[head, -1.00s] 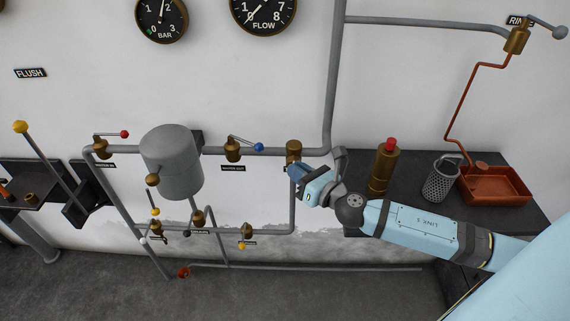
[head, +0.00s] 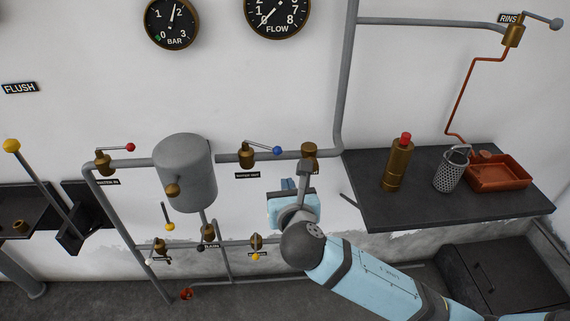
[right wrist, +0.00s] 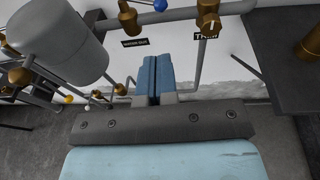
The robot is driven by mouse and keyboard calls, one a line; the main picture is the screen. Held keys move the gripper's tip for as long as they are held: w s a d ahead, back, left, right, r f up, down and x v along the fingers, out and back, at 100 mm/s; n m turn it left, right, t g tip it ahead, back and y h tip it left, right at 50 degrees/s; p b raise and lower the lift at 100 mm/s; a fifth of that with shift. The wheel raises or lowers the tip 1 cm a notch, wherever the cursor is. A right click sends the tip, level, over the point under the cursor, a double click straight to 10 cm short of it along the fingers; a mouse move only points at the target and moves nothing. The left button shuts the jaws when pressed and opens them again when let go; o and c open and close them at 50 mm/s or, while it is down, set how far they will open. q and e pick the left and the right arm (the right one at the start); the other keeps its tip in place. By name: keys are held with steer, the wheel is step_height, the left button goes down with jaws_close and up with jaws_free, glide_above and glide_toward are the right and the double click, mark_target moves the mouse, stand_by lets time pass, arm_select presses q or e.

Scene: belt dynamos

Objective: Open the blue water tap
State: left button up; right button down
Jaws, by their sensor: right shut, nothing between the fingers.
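The blue water tap is a brass valve (head: 246,157) on the upper grey pipe, with a thin lever ending in a blue ball (head: 277,150). Its lever points right, lying nearly along the pipe. A label plate sits below it. In the right wrist view the blue ball (right wrist: 160,5) shows at the top edge, beside the brass valve body (right wrist: 127,18). My right gripper (head: 296,184) is below and a little right of the blue ball, apart from it. Its blue fingers (right wrist: 153,62) are together and empty. My left gripper is out of view.
A grey tank (head: 186,175) stands left of the tap. A brass fitting (head: 310,152) is on the pipe to the right. Smaller yellow-ball taps are on the lower pipes. A dark shelf (head: 390,213) at right carries a brass bottle (head: 397,165), mesh basket (head: 450,172) and copper tray (head: 500,178).

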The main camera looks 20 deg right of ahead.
mark_target(278, 153)
steer(key=x, duration=1.4)
steer(key=shift+b, duration=0.3)
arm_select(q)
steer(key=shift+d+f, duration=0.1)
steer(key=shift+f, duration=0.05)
arm_select(e)
steer(key=shift+d, duration=0.1)
